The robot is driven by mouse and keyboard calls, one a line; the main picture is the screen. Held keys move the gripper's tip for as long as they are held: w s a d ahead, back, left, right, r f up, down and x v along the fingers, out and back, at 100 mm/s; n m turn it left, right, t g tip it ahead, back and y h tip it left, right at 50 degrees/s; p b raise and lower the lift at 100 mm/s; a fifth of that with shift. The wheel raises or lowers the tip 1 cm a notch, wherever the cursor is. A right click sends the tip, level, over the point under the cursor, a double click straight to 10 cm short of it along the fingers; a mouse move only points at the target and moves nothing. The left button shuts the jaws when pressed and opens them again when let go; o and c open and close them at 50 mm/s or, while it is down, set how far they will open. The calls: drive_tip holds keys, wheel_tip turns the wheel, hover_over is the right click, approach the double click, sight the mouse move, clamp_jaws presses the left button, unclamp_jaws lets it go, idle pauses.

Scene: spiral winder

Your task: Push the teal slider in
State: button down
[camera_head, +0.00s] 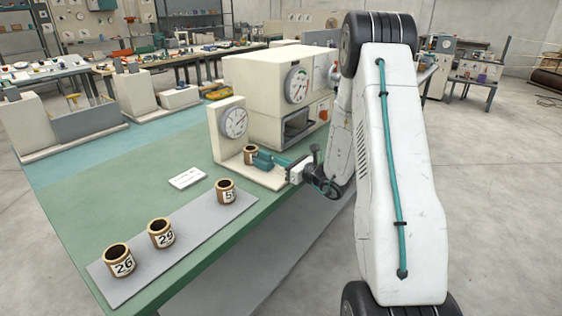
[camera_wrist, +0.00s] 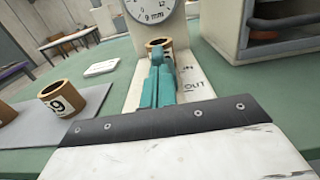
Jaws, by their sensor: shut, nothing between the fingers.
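The teal slider (camera_head: 262,158) sits on the cream base of the dial gauge stand, beside a brown ring (camera_head: 250,153). In the wrist view the slider (camera_wrist: 157,55) points at the ring (camera_wrist: 160,43), and the labels IN and OUT are printed to its right. My gripper (camera_head: 275,161) is at the slider's near end, with its teal fingers together. The fingers (camera_wrist: 157,88) also show in the wrist view, in line with the slider. They seem to touch it, but the similar colours hide the exact contact.
The gauge panel (camera_head: 228,130) with a dial stands behind the ring. A cream machine (camera_head: 260,82) stands beside it. A grey mat (camera_head: 195,225) holds numbered rings (camera_head: 162,233). A white card (camera_head: 187,178) lies on the green table, which is otherwise clear at left.

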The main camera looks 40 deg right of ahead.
drive_tip(key=v, duration=1.2)
drive_tip(key=shift+s, duration=0.25)
drive_tip(key=shift+d, duration=0.15)
drive_tip(key=s+a+r+n+g+y, duration=0.35)
drive_tip(key=s+a+n+g, duration=0.35)
drive_tip(key=a, duration=0.3)
drive_tip(key=s+a+r+n+g+y, duration=0.2)
drive_tip(key=s+a+n+g+y, duration=0.2)
drive_tip(key=a+n+g, duration=0.45)
drive_tip(key=s+a+r+n+h, duration=0.4)
drive_tip(key=s+r+n+h, duration=0.2)
drive_tip(key=s+n, duration=0.1)
drive_tip(key=s+a+r+n+h, duration=0.4)
drive_tip(key=s+r+n+h, duration=0.2)
drive_tip(key=s+n, duration=0.2)
drive_tip(key=shift+s+r+n, duration=0.3)
drive_tip(key=shift+n, duration=0.85)
